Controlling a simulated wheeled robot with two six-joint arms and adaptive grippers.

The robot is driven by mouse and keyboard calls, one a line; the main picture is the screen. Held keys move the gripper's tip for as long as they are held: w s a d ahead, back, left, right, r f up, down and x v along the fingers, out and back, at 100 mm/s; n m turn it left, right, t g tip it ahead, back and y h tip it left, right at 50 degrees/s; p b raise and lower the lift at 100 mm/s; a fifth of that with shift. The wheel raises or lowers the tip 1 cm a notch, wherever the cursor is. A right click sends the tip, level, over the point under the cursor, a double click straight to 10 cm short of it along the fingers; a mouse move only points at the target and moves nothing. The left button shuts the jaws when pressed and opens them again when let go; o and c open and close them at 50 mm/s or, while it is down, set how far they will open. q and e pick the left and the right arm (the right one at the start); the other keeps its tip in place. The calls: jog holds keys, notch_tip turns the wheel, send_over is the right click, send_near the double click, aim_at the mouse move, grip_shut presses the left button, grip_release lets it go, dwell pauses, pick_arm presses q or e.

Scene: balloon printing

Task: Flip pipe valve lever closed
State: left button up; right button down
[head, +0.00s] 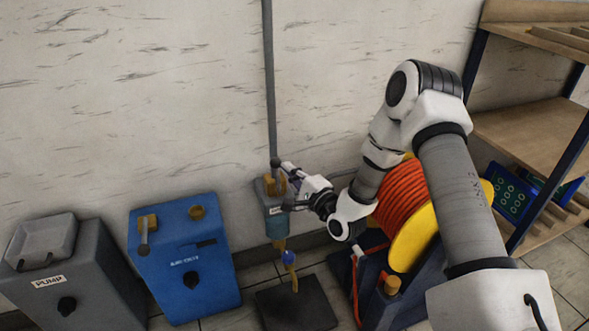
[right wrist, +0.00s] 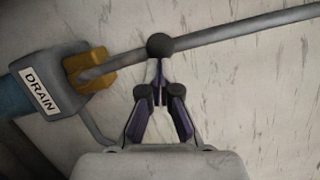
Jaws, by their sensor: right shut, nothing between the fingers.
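A brass valve (head: 270,186) sits on top of the blue cylinder labelled DRAIN, below a grey vertical wall pipe (head: 268,80). Its lever runs up along the pipe and ends in a dark round knob (head: 275,162). In the right wrist view the brass body (right wrist: 88,70) is at left, and the lever extends right to the knob (right wrist: 160,45). My right gripper (head: 287,170) is shut and empty, its fingertips (right wrist: 159,72) right beside the knob; whether they touch it I cannot tell. My left gripper is out of view.
A blue box (head: 185,265) with its own brass fitting and a grey PUMP box (head: 70,270) stand at left. An orange hose reel (head: 402,200) is under my right arm. A shelf (head: 530,120) stands at right. A dark floor plate (head: 297,305) lies below the drain.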

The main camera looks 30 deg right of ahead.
jog(key=w+a+f+n+g+h+p, duration=0.1)
jog(key=a+f+n+g+p, duration=0.1)
jog(key=a+f+n, duration=0.2)
jog(key=w+a+f+n+g+h+p, duration=0.1)
jog(key=w+a+f+n+p, duration=0.1)
jog(key=a+n, duration=0.6)
jog(key=shift+f+n+g+h+p, duration=0.35)
jog(key=shift+f+n+p, duration=0.3)
jog(key=shift+f, duration=0.45)
jog(key=shift+s+f, duration=0.1)
